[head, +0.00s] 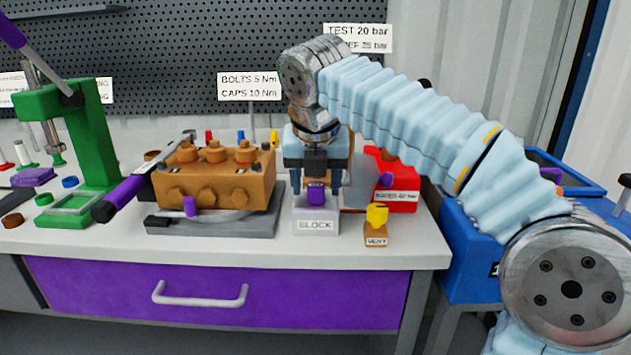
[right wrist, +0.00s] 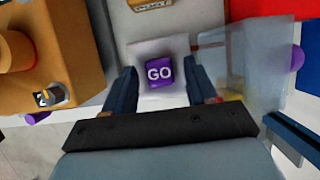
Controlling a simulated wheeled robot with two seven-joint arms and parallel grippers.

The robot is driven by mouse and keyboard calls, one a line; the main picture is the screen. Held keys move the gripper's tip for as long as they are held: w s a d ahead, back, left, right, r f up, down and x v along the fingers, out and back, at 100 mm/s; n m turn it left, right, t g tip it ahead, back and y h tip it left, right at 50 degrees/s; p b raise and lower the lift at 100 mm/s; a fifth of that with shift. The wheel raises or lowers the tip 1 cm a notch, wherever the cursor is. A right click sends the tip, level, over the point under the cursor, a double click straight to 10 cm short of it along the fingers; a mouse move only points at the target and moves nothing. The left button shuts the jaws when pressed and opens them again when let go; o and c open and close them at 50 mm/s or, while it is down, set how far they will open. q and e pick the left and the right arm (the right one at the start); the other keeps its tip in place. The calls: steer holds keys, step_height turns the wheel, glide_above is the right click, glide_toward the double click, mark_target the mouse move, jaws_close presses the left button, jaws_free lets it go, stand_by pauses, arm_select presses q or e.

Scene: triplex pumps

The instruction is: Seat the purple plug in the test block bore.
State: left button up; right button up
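The test block (head: 316,226) is a light grey block labelled BLOCK, near the front edge of the bench. The purple plug (head: 316,196) is at the top of the block; in the right wrist view its top face reads GO (right wrist: 159,72) and the block's pale top (right wrist: 168,46) surrounds it. My right gripper (head: 315,184) points down over the block. Its fingers stand on either side of the plug, with a gap on each side in the right wrist view. How deep the plug sits in the bore is hidden. My left gripper is out of view.
Left of the block stands an orange-brown pump (head: 215,178) on a grey base. Right of it are a small vent block (head: 376,238) with a yellow knob and a red box (head: 404,200). A translucent panel (right wrist: 240,60) stands close to the right finger. A green press (head: 95,135) is further left.

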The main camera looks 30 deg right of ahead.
steer(key=p+v, duration=0.1)
steer(key=v, duration=1.1)
stand_by(0.4)
